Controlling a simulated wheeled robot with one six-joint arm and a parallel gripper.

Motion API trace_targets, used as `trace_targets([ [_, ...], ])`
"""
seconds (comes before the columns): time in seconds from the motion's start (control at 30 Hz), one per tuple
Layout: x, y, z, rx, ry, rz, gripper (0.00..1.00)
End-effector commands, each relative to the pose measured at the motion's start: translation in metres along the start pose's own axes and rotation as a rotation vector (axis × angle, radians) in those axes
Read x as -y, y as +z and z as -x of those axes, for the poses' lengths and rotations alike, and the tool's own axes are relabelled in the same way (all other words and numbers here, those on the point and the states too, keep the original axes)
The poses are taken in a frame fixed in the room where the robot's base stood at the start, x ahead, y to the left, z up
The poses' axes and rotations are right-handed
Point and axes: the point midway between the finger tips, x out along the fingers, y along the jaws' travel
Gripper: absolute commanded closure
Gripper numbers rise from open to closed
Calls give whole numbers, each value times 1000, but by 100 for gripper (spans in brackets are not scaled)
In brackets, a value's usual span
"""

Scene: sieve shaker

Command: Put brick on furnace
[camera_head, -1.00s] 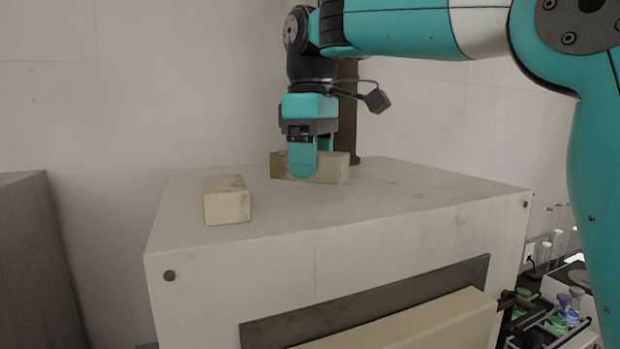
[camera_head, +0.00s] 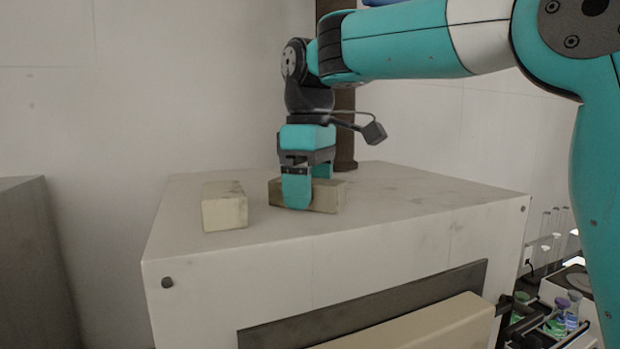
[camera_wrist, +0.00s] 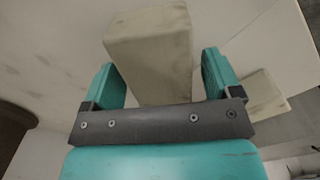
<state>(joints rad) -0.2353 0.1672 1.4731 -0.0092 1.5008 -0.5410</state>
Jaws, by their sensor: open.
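A pale beige brick (camera_head: 328,196) rests on the white furnace top (camera_head: 400,200), near its middle. My gripper (camera_head: 310,186) is down around this brick, one finger on the near side and one behind. In the wrist view my gripper (camera_wrist: 162,80) is open, with the brick (camera_wrist: 150,50) between its fingers and small gaps beside it. A second pale brick (camera_head: 224,212) stands on the furnace top to the left, apart from the first. It also shows in the wrist view (camera_wrist: 264,95) at the right.
A dark vertical pipe (camera_head: 345,130) rises behind the furnace. The furnace front has a dark frame and a beige door (camera_head: 420,325). A rack with coloured-capped flasks (camera_head: 560,315) stands at lower right. A grey block (camera_head: 35,260) stands at the left. The furnace's right top is clear.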

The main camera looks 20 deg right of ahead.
Motion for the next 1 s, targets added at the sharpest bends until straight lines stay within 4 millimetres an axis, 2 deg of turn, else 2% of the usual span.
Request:
trace_targets([
  [0.17, 0, -1, 17, -3, 2, 1, 16],
  [0.4, -1, -1, 70, -4, 3, 0, 16],
  [0.6, 0, -1, 103, -3, 2, 0, 16],
  [0.8, 0, 0, 119, -1, 1, 0, 16],
  [1.0, 0, 0, 122, 0, 0, 0, 16],
])
